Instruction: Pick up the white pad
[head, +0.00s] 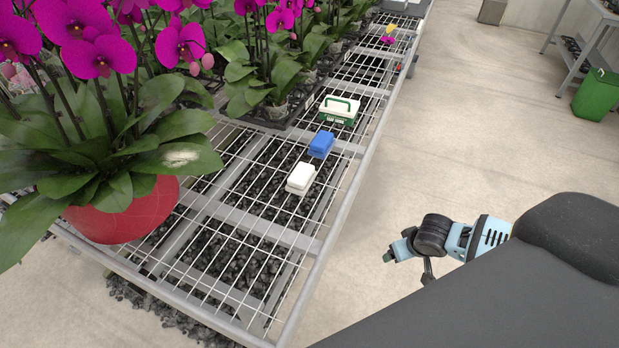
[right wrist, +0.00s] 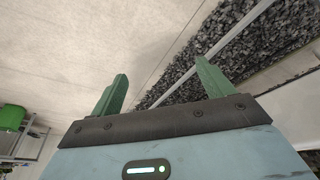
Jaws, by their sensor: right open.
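The white pad (head: 301,179) is a small white block lying on the wire-mesh bench (head: 318,247), in front of a blue pad (head: 321,144). My right gripper (head: 390,256) is at the right of the bench in the head view, over the floor and well apart from the pad. In the right wrist view its two green fingers (right wrist: 160,92) are spread apart with nothing between them. The white pad is not seen in the right wrist view. My left gripper is not in view.
A green and white box (head: 339,109) with a handle stands behind the blue pad. A red pot (head: 126,212) with magenta orchids stands at the bench's left, more orchids behind. A green bin (head: 597,95) is at the far right. The floor right of the bench is clear.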

